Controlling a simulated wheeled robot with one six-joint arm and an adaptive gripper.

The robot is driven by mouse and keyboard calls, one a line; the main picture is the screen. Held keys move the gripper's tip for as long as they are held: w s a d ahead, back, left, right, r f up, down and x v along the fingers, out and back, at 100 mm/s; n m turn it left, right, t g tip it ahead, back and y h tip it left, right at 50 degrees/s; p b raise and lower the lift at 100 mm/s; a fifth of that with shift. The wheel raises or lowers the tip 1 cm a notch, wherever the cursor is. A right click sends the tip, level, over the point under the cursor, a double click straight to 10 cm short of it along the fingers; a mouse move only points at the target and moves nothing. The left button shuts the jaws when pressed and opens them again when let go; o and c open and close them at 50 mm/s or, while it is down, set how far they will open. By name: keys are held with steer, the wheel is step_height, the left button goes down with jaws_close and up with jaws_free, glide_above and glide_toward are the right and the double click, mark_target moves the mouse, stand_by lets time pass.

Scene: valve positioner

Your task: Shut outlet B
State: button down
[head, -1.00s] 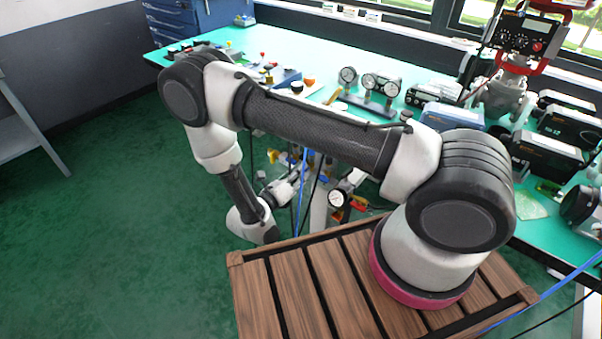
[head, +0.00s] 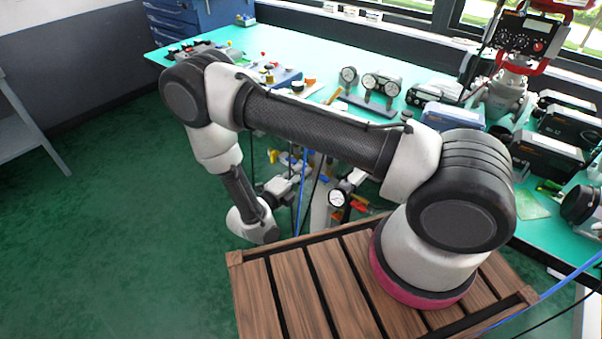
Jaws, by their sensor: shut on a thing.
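My gripper (head: 291,178) is small in the head view, low under the front edge of the bench, among the valves and tubing. It is shut on what looks like a valve handle. My own arm and the small scale hide most of the handle, and I cannot read any outlet label. A valve assembly with yellow and orange-red parts (head: 358,207) shows to the right of my gripper. A round white-faced gauge (head: 337,198) sits on it.
The green bench top (head: 325,58) holds gauges on a stand (head: 370,86), a blue block (head: 287,78) and several black instruments. Blue tubing (head: 302,180) hangs close to my gripper. The green floor (head: 110,230) at left is clear.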

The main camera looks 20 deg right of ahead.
steer(key=shift+n, duration=0.5)
steer(key=c, duration=1.6)
jaws_free()
steer(key=shift+o, duration=0.2)
steer(key=v, duration=1.2)
